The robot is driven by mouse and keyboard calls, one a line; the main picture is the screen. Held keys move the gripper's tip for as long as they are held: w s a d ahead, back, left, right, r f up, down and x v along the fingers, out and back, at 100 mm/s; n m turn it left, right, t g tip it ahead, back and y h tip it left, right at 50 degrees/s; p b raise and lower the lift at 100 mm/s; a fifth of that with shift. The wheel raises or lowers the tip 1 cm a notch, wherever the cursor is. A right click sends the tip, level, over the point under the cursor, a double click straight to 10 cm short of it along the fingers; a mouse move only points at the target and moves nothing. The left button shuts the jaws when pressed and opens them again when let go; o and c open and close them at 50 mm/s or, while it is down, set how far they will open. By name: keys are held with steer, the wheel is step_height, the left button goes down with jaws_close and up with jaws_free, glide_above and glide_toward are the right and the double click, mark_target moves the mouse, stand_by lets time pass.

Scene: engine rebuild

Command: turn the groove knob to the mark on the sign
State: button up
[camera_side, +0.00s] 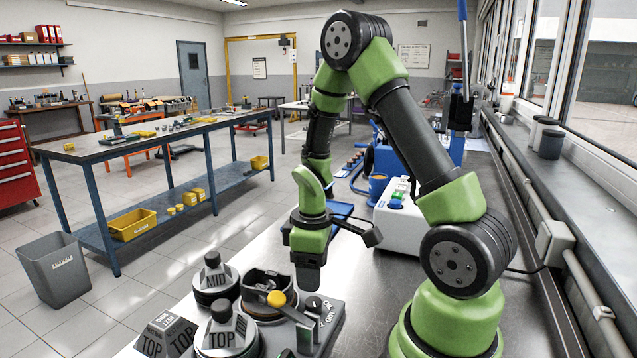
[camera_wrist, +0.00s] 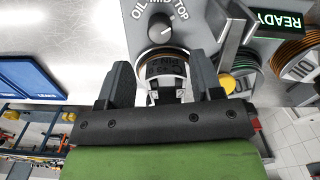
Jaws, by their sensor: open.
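The groove knob (camera_wrist: 160,28) is a small dark round knob on a grey panel in the wrist view, with OIL, MID and TOP lettered around it. A short white line on it points toward the lower right of that view, not clearly at any label. It also shows small in the side view (camera_side: 313,303). The sign (camera_side: 166,338) is a dark grey block reading TOP, with smaller upside-down lettering above. My gripper (camera_side: 308,284) hangs above the knob station, pointing down. In the wrist view its two fingers (camera_wrist: 160,82) are apart, with the knob beyond them, untouched.
A yellow-tipped lever (camera_side: 276,298) stands beside the knob. Stations marked MID (camera_side: 213,276) and TOP (camera_side: 226,332) are close to its left. A lit READY display (camera_wrist: 279,20) shows in the wrist view. A white box with buttons (camera_side: 398,222) is behind my gripper.

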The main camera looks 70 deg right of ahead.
steer(key=s+a+r+m+t, duration=0.2)
steer(key=a+r, duration=0.2)
steer(key=r, duration=0.3)
steer(key=s+a+r+m+t+y, duration=0.1)
steer(key=s+a+r+m+t, duration=0.1)
steer(key=a+r, duration=0.2)
steer(key=s+a+r+m+t, duration=0.2)
steer(key=a+r, duration=0.1)
steer(key=r, duration=0.6)
steer(key=shift+s+a+r+t+y, duration=0.15)
steer(key=shift+a+r+t+y, duration=0.15)
steer(key=shift+a, duration=0.1)
